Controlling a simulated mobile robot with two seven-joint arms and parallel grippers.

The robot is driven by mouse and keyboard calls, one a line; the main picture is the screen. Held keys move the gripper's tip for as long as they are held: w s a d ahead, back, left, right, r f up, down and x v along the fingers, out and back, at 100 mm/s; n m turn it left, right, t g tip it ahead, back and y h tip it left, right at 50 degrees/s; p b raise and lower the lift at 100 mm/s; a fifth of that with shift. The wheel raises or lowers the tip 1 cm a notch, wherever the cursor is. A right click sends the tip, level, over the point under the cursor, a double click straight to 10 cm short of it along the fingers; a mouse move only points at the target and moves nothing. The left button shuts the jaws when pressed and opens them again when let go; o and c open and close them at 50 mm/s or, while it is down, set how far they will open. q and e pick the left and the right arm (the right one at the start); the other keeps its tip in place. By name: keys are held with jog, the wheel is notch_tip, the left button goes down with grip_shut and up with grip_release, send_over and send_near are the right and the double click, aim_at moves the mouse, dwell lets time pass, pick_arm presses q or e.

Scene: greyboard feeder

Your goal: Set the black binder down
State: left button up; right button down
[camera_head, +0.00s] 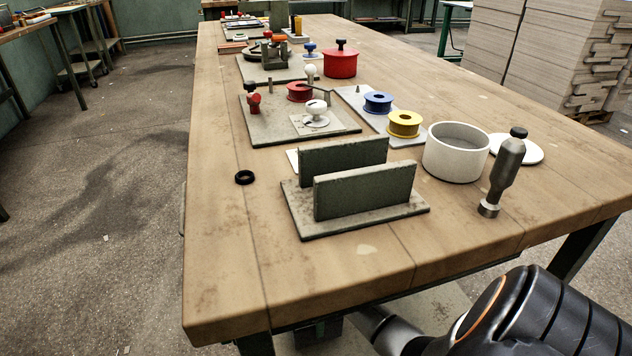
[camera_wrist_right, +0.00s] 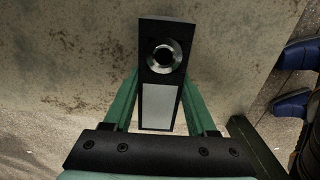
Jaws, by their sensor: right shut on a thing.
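In the right wrist view the black binder (camera_wrist_right: 155,88) stands between the green fingers of my right gripper (camera_wrist_right: 161,92). Its narrow spine faces the camera, with a metal-rimmed finger hole near the top and a pale label below. The gripper is shut on it. Behind the binder is a grey-brown, stained surface (camera_wrist_right: 80,60); I cannot tell whether the binder touches it. In the head view my right arm (camera_head: 540,315) shows at the lower right, beyond the table's front edge. The binder is not visible there. My left gripper is in neither view.
The wooden table (camera_head: 225,270) holds a grey stand with two upright plates (camera_head: 365,190), a white round container (camera_head: 456,152), a metal tool (camera_head: 505,172) and a black ring (camera_head: 245,177). Its front left corner is clear. Blue shoes (camera_wrist_right: 292,103) show at the wrist view's right.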

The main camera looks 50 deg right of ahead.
jog(key=shift+f, duration=0.1)
jog(key=shift+f, duration=0.2)
jog(key=shift+c, duration=1)
grip_release()
notch_tip(320, 180, up, 8)
jog(key=p, duration=0.4)
jog(key=shift+f, duration=0.1)
